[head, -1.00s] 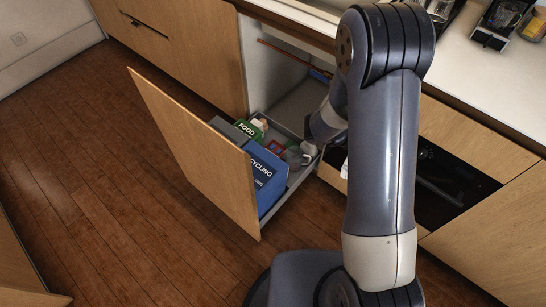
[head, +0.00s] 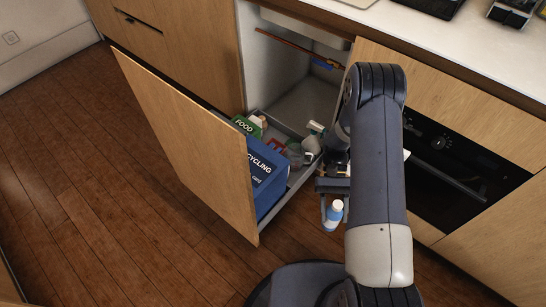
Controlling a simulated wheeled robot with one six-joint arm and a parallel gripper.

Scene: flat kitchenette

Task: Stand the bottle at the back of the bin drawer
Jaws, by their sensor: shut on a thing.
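In the head view, a small bottle with a white top and blue lower part (head: 332,218) is in my gripper (head: 334,198), which is shut on it. The bottle hangs outside the drawer, just right of its side wall and in front of the cabinet face. My arm hides part of the gripper. The bin drawer (head: 297,186) is pulled out with its tall wooden front at the left.
The drawer holds a blue recycling bin (head: 266,178), a green food box (head: 246,126), a red item (head: 277,146) and pale bottle-like items (head: 311,145) near my wrist. A brown rod (head: 290,48) crosses the opening above. An oven (head: 450,165) is at the right.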

